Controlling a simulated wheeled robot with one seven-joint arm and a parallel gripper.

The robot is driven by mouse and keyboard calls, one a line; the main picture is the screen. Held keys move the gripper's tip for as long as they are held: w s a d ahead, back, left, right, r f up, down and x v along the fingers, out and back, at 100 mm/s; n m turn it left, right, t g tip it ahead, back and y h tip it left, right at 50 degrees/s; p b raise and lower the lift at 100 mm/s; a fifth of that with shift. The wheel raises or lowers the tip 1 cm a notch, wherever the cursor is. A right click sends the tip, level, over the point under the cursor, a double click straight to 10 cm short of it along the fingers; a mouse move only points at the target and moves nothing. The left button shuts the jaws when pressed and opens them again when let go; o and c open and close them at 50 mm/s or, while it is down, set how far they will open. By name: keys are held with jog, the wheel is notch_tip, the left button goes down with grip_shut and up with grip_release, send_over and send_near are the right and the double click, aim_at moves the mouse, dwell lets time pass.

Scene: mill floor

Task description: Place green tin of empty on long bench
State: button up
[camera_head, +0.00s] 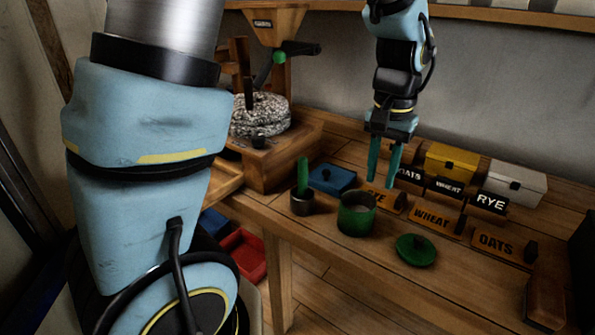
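The green tin (357,214) stands upright on the long wooden bench (455,285), near its front edge. A round green lid (416,250) with a dark knob lies on the bench to the right of the tin. My gripper (382,180) points down above the bench, behind and slightly right of the tin. Its two teal fingers are apart, with nothing seen between them. The gripper is not touching the tin.
A dark cup with a green handle (302,200) and a blue box (332,179) stand left of the tin. Wooden signs (436,219) stand to the right, before yellow (451,160) and white (515,182) boxes. A stone mill (262,115) is at the back left.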

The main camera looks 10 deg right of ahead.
jog(key=w+a+f+n, duration=0.1)
jog(key=w+a+n, duration=0.1)
jog(key=a, duration=1.2)
jog(key=w+a+f+n+t, duration=0.1)
jog(key=a+n, duration=0.4)
jog(key=a, duration=0.9)
jog(key=shift+w+t, duration=0.3)
jog(key=shift+w, duration=0.05)
jog(key=shift+f, duration=0.1)
